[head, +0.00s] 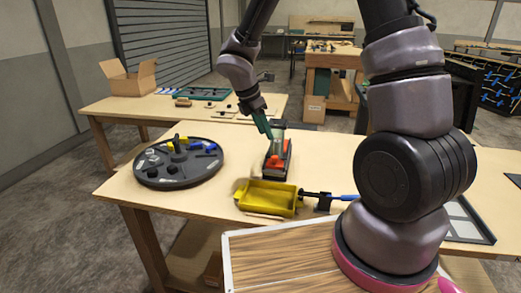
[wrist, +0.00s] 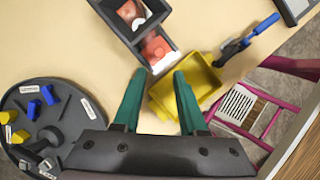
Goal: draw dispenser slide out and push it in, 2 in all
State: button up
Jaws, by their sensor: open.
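The dispenser (head: 277,160) is a dark upright box with red on its near, lower part, on the table. In the wrist view the dispenser (wrist: 133,14) shows an upper compartment with red and white contents. Below it a dark-walled section, which looks like the slide (wrist: 157,46), holds something red and whitish. I cannot tell how far the slide is out. My gripper (head: 270,131) has green fingers and is at the dispenser in the head view. In the wrist view my gripper (wrist: 158,78) is open and empty, with its fingertips just below the slide. Contact is not clear.
A yellow bin (head: 268,197) stands in front of the dispenser, close to my right finger in the wrist view (wrist: 184,88). A blue-handled tool (head: 340,197) lies right of it. A round dark tray (head: 178,163) with blue and yellow pieces is at left. Table beyond the dispenser is clear.

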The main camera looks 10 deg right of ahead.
aim_at(274, 157)
jog(key=x, duration=1.1)
grip_shut()
jog(key=shift+a+r, duration=0.1)
dwell(1.1)
